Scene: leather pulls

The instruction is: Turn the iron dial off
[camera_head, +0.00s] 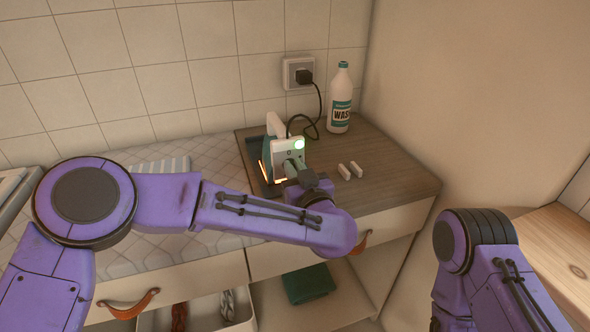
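The iron (272,150) stands upright on a dark rest at the left of the wooden counter top. It has a white body, and orange glowing strips show near its base. My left gripper (293,169) is right at the front of the iron, just below that spot. Its fingers are small and partly hidden, so I cannot tell whether they touch the iron or are open. Of my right arm only purple links show at the lower right; its gripper is out of view.
A black cord runs from the iron to the wall socket (299,75). A white wash bottle (340,98) stands behind right, and two small white blocks (350,171) lie on the wooden counter (395,178). Drawers with orange pulls (129,304) are below; a wall bounds the right.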

